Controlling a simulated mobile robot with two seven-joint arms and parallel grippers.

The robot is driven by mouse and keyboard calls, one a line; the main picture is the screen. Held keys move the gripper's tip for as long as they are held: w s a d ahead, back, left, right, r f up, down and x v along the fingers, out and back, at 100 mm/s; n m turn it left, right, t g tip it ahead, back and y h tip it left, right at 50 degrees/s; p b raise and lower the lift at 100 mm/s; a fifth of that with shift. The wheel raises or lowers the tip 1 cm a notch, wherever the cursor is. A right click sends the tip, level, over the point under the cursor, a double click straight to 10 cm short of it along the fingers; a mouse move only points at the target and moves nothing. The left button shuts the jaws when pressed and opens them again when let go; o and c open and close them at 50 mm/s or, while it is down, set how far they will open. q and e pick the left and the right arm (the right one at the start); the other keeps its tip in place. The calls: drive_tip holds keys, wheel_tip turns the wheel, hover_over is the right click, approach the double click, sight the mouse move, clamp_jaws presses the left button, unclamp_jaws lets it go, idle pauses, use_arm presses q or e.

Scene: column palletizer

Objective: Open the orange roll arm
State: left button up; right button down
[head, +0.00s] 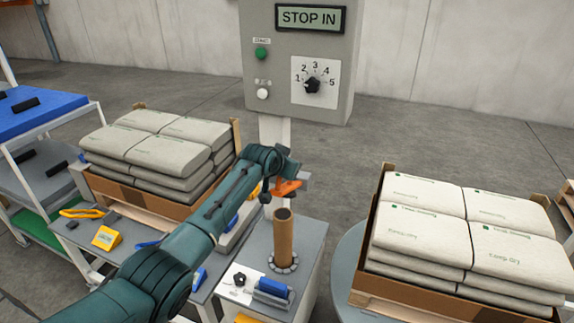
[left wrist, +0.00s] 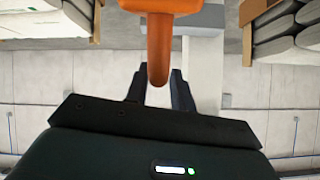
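The orange roll arm (head: 287,187) shows in the head view just right of my left wrist, above a brown cardboard roll (head: 284,236) standing upright on a grey cabinet. My left gripper's fingers are hidden behind my arm in the head view. In the left wrist view an orange bar (left wrist: 160,45) of the roll arm comes down between the two dark fingers of my left gripper (left wrist: 160,82). My right gripper is in neither view.
A control box (head: 300,60) reading "STOP IN" stands behind on a post. Pallets of sacks stand at left (head: 160,155) and right (head: 465,235). The cabinet (head: 312,245) carries a blue piece (head: 272,288) and a small knob panel. Open floor lies behind.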

use_arm(q)
drive_tip(key=shift+o, duration=0.8)
drive_tip(key=shift+d, duration=0.1)
drive_tip(key=shift+s, duration=0.1)
drive_tip(key=p+v, duration=0.1)
drive_tip(key=v, duration=1.2)
drive_tip(key=shift+s, duration=0.1)
